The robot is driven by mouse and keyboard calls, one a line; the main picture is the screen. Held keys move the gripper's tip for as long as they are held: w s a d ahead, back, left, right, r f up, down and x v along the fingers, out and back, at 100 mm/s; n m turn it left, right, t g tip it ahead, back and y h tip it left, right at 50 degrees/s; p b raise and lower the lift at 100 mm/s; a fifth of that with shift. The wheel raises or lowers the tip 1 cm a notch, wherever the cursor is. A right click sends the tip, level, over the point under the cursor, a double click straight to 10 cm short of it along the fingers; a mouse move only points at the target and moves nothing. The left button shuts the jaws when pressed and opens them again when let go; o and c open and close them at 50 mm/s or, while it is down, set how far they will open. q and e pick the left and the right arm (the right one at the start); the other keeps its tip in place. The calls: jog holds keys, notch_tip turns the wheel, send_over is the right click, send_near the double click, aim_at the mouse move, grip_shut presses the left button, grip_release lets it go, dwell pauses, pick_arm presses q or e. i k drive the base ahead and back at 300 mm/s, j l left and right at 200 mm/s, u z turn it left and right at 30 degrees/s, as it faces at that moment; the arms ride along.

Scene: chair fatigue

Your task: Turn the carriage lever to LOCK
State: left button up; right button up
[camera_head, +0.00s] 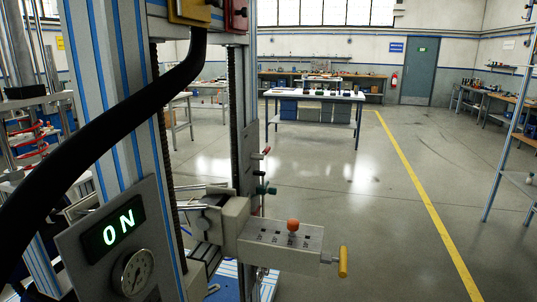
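A beige carriage block (285,240) sticks out to the right from the test machine's column. An orange knob (293,225) stands on its slotted top face. A yellow handle (343,262) stands upright at its right end. I cannot tell which of these is the carriage lever, and no LOCK marking is readable. A dark grey rounded part (210,222) sits at the block's left end. Small red-tipped (266,151) and green (266,190) handles are on the column behind. Neither of my grippers is in view.
A panel shows a lit "ON" sign (111,232) above a round gauge (132,273). A thick black hose (120,110) crosses the left side. A work table (315,94) stands at the back. The floor right of the carriage is clear, with a yellow line (425,196).

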aim_at(265, 152)
jog(key=i+l, duration=0.2)
jog(key=l, duration=0.15)
jog(key=i+l, duration=0.25)
jog(key=i+l+u, duration=0.1)
jog(key=l, duration=0.3)
jog(key=i+l, duration=0.3)
jog(key=i+l+u, duration=0.1)
jog(key=l, duration=0.3)
jog(key=i+l, duration=0.25)
jog(key=l, duration=0.15)
jog(key=i+l, duration=0.2)
jog(key=l, duration=0.15)
